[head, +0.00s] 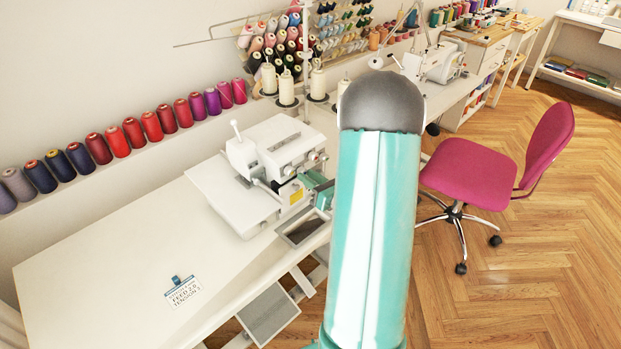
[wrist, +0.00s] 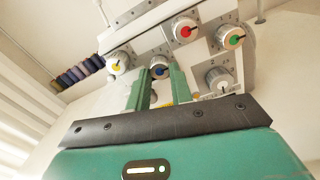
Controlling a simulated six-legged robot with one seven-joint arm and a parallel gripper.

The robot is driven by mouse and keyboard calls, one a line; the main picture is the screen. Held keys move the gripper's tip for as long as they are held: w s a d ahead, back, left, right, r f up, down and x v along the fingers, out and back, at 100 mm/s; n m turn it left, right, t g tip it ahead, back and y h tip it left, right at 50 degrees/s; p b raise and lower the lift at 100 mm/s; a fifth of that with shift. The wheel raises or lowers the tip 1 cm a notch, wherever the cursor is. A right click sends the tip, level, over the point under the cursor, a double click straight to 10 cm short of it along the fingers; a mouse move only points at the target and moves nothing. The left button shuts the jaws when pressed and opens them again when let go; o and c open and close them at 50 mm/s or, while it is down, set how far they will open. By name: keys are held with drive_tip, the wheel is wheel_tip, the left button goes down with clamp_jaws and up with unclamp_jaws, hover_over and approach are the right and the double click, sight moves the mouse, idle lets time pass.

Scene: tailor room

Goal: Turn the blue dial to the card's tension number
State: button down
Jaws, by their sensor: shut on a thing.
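The white overlock machine (head: 285,150) stands on the white table, with a row of dials on its front. In the wrist view the blue dial (wrist: 160,68) sits between the tips of my green gripper (wrist: 158,76), and the fingers are shut on it. In the head view my gripper (head: 316,188) is at the machine's front right, partly hidden by my arm; I cannot make out the blue dial there. The card (head: 183,291) lies flat on the table at front left; its small print seems to read "FEED 2.0" and "TENSION 3". The blue dial's setting is unclear.
A yellow dial (wrist: 118,63), a red dial (wrist: 185,30), a green dial (wrist: 231,37) and a plain grey dial (wrist: 218,79) are close around the blue one. Thread spools (head: 150,126) line the wall shelf. A pink chair (head: 480,170) stands at right.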

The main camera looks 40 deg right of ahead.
drive_tip(key=shift+n, duration=2.8)
drive_tip(key=c, duration=1.2)
unclamp_jaws()
drive_tip(key=shift+c, duration=0.2)
drive_tip(key=s, duration=1.3)
drive_tip(key=shift+s+d, duration=0.2)
drive_tip(key=shift+s, duration=0.2)
